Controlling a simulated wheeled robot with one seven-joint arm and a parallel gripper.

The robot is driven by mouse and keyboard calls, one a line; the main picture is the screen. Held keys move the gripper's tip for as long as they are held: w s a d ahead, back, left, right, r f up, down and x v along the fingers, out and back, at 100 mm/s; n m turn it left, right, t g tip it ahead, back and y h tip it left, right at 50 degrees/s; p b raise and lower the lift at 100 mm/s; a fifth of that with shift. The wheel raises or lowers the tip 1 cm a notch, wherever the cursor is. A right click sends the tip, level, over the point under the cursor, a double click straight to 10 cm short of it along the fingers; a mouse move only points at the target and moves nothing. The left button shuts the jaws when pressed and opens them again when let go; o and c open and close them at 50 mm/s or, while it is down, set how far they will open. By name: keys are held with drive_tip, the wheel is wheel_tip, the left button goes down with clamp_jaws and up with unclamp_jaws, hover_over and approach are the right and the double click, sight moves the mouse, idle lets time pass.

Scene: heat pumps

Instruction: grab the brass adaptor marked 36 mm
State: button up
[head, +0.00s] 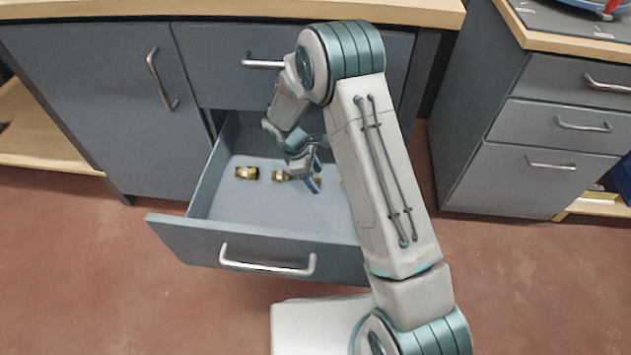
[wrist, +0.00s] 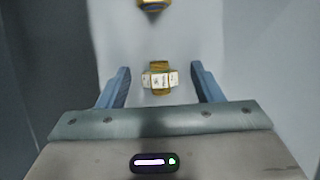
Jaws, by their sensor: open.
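Several brass adaptors lie in a row in the open drawer. In the head view, one adaptor (head: 246,173) lies at the left and a second adaptor (head: 280,176) lies to its right, by my gripper (head: 314,176). Others are partly hidden behind my gripper and arm. In the wrist view, my gripper (wrist: 160,70) is open, with one finger on each side of a brass adaptor (wrist: 158,80) bearing a white label. Gaps show on both sides of it. Another adaptor (wrist: 153,5) is cut off at the top edge. I cannot read any label, so which is 36 mm is unclear.
The open grey drawer (head: 265,215) has walls around the adaptors and a front handle (head: 267,262). A closed drawer (head: 225,65) and the worktop (head: 240,10) lie above it. The drawer floor in front of the row is bare. Another cabinet (head: 540,130) stands at the right.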

drive_tip(key=shift+c, duration=0.3)
drive_tip(key=c, duration=1)
drive_tip(key=shift+c, duration=0.4)
drive_tip(key=shift+r, duration=0.15)
